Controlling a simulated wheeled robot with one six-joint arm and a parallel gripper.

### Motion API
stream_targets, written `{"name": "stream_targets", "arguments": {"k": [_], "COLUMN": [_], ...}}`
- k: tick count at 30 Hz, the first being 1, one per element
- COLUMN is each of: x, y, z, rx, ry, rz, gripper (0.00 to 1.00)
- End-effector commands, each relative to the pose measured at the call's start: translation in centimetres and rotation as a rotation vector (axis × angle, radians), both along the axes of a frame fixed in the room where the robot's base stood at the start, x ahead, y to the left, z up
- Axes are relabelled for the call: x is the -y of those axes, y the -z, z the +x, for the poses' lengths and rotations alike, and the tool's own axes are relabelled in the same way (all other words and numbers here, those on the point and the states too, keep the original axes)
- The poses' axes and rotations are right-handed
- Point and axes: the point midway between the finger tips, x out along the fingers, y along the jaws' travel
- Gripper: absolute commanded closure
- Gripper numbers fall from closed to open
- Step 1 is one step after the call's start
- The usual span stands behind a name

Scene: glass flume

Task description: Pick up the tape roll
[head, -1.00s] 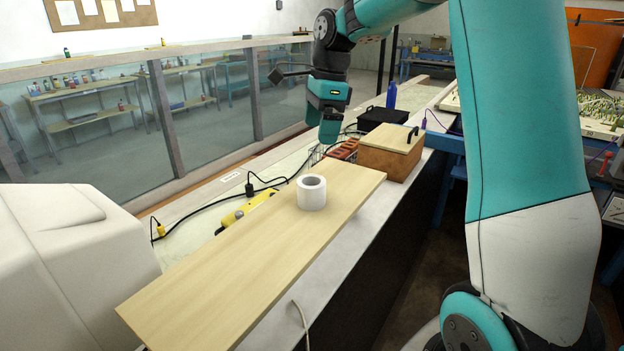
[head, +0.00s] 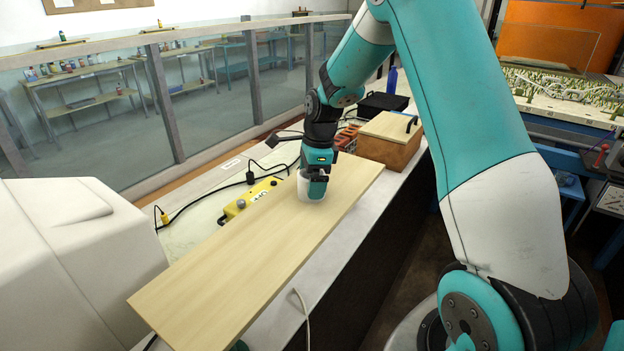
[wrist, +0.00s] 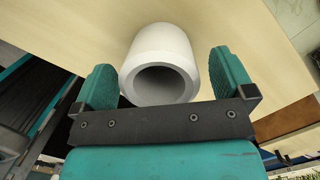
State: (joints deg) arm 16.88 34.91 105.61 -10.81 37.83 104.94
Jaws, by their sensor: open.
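The white tape roll (head: 310,190) stands upright on the pale wooden board (head: 215,270) in the head view, partly hidden by my gripper (head: 317,190). My gripper is at the roll, pointing down. In the wrist view the tape roll (wrist: 162,60) lies between the two teal fingers of my open gripper (wrist: 163,75), with its dark hole facing the camera.
A yellow device (head: 249,199) with a black cable lies left of the board. A wooden box (head: 391,138) with a lid stands behind the board's far end. A glass wall (head: 215,95) runs along the left. A white bulky housing (head: 70,265) stands at the near left.

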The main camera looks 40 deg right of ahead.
Motion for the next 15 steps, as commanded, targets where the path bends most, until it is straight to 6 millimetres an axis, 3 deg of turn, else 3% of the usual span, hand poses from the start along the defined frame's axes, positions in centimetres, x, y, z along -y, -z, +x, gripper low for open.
{"name": "stream_targets", "arguments": {"k": [6,13,15], "x": [-0.3,-0.3,-0.3], "y": [2.2,2.4,2.4], "z": [0.2,0.2,0.2], "rx": [0.0,0.001,0.002], "ry": [0.0,0.0,0.0], "rz": [-0.001,0.0,-0.001], "gripper": [0.0,0.0,0.16]}}
